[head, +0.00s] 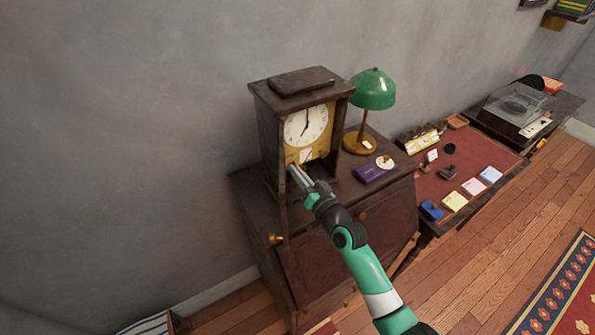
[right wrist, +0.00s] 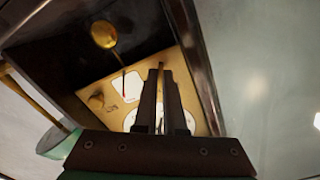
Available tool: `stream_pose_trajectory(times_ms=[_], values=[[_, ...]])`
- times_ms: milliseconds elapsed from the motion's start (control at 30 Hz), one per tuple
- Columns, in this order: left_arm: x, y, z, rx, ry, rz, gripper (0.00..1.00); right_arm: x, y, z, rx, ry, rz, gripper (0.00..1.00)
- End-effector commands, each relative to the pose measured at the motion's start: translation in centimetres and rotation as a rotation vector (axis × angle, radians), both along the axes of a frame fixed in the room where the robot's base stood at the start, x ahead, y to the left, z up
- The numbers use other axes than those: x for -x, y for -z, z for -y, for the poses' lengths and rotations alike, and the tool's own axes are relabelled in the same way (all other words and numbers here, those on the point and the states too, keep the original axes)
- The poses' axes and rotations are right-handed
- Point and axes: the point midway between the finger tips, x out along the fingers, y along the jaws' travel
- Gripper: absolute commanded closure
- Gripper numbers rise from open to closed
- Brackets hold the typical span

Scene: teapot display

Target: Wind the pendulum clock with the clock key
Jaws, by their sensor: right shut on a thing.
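The pendulum clock (head: 306,125) is a dark wooden case with a white dial, standing on a dark wooden cabinet. Its front is open; the right wrist view shows the brass plate (right wrist: 112,92), part of the dial and the round brass pendulum bob (right wrist: 103,34). My right gripper (head: 294,170) reaches to the clock's front, just below the dial. In the right wrist view my right gripper (right wrist: 161,72) is shut, fingers pointing at the plate. A small brass bit between the fingertips seems to be the clock key, mostly hidden. Contact with the plate cannot be told. My left gripper is out of view.
A green desk lamp (head: 373,92) stands close right of the clock, with a purple box (head: 370,173) in front of it. The cabinet (head: 335,258) stands against the grey wall. A red-topped desk (head: 430,182) with small items lies further right.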

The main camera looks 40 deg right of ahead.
Motion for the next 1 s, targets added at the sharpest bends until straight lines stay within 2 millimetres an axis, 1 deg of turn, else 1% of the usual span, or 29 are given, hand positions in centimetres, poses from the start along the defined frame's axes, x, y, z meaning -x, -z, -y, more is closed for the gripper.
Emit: stream_pose_trajectory(times_ms=[100,300,500,867,900,967,1000], values=[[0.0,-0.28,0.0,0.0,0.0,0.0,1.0,0.01,0.06,0.01,-0.068,0.0,0.002,1.0],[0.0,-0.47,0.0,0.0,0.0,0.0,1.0,0.01,0.11,0.01,-0.146,0.0,0.009,1.0],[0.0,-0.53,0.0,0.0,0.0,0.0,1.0,0.01,0.17,0.0,-0.179,0.0,0.012,1.0],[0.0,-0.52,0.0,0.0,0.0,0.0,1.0,0.02,0.22,0.01,-0.182,0.001,0.011,1.0],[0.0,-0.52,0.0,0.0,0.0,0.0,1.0,0.02,0.23,0.02,-0.182,0.001,0.011,0.89],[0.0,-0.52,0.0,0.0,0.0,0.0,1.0,0.02,0.22,0.01,-0.181,0.001,0.011,0.78],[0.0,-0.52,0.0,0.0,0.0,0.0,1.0,0.02,0.19,0.01,-0.181,0.0,0.012,0.71]])
